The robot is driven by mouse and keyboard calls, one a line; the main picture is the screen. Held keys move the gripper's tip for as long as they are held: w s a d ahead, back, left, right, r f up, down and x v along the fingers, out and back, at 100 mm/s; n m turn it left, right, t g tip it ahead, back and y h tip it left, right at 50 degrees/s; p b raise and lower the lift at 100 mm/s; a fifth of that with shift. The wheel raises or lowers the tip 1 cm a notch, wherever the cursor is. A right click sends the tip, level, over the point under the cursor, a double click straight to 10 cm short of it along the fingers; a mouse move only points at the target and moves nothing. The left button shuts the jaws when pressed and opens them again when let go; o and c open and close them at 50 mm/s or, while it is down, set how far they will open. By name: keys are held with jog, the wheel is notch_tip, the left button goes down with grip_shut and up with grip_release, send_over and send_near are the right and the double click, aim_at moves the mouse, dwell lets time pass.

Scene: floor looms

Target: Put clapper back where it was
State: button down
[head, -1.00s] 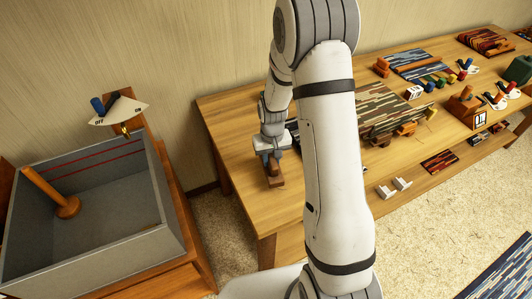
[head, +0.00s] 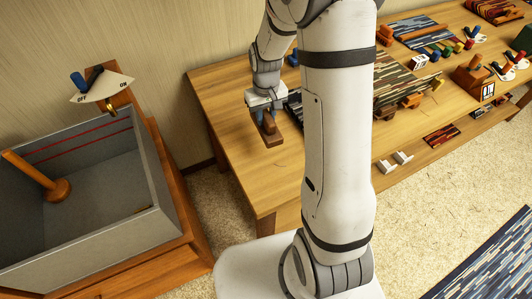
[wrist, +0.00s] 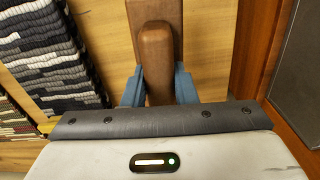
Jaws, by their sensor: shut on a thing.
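The clapper is a brown wooden block with a rounded handle; it shows in the head view (head: 271,135) and in the wrist view (wrist: 156,50). My gripper (head: 265,118) is shut on its handle, with a blue-grey finger on each side in the wrist view (wrist: 158,85). The clapper is over the left end of the wooden table (head: 230,110). I cannot tell whether it touches the tabletop. My arm hides part of the table's middle.
A grey open bin (head: 165,195) with a wooden peg (head: 38,175) and an OFF/ON dial (head: 100,85) stands left, across a floor gap. Striped woven pieces (wrist: 40,50) lie beside the clapper. Blocks, spools and mats crowd the table's right part. The table's front left corner is bare.

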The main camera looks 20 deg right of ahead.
aim_at(267, 137)
jog(key=shift+s+r+n+b, duration=0.4)
jog(key=shift+s+r+b, duration=0.2)
jog(key=shift+r, duration=0.2)
jog(key=shift+s, duration=0.25)
notch_tip(267, 137, down, 9)
jog(key=shift+f+p, duration=0.15)
jog(key=shift+p, duration=0.2)
jog(key=shift+f, duration=0.25)
jog(key=c, duration=1.2)
grip_release()
jog(key=shift+r, duration=0.1)
jog(key=shift+o, duration=0.2)
